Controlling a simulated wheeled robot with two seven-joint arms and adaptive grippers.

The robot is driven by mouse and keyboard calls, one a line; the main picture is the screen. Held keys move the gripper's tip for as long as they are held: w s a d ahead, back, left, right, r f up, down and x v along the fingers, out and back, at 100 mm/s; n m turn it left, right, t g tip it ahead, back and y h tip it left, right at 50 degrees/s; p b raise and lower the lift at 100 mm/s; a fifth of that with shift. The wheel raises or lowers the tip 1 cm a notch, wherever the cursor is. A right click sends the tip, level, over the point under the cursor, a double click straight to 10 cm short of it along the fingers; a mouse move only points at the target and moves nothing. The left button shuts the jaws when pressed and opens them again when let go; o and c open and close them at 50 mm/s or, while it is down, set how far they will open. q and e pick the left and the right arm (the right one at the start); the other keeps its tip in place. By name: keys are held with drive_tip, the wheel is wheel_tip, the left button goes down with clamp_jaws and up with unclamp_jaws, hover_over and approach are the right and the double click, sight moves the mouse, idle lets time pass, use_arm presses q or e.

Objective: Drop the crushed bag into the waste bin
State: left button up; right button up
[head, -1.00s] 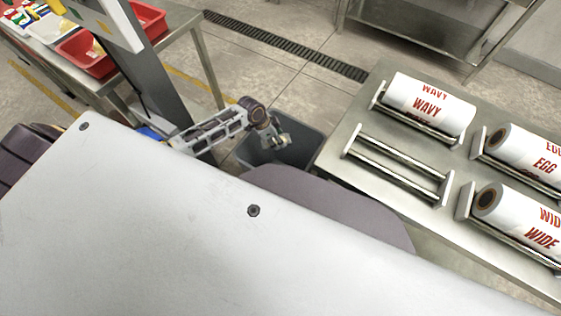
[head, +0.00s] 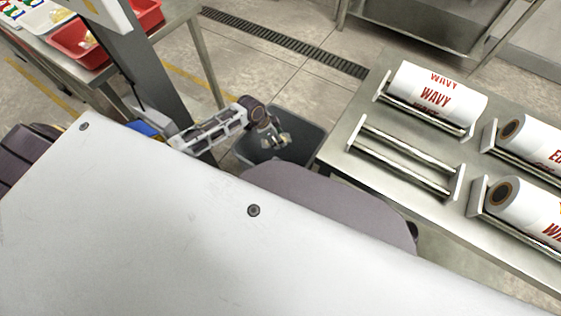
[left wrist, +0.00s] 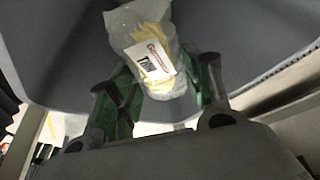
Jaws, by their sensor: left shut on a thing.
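My left gripper (head: 276,141) is over the grey waste bin (head: 310,150) on the floor, within the outline of its opening in the head view. In the left wrist view the gripper (left wrist: 165,85) is shut on the crushed bag (left wrist: 148,45). The bag is clear plastic with yellow contents and a white label with red and black print. The bin's grey inner wall (left wrist: 55,50) fills the background behind the bag. In the head view the bag is too small to make out clearly. My right gripper is not in view.
A steel table (head: 345,175) to the right of the bin carries an empty roller cradle (head: 405,160) and printed film rolls (head: 437,97). A grey post (head: 150,70) stands left of the bin. Red trays (head: 90,50) sit on a table at upper left.

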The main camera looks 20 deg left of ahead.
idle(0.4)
use_arm(q)
drive_tip(key=o, duration=1.1)
drive_tip(key=shift+r, duration=0.1)
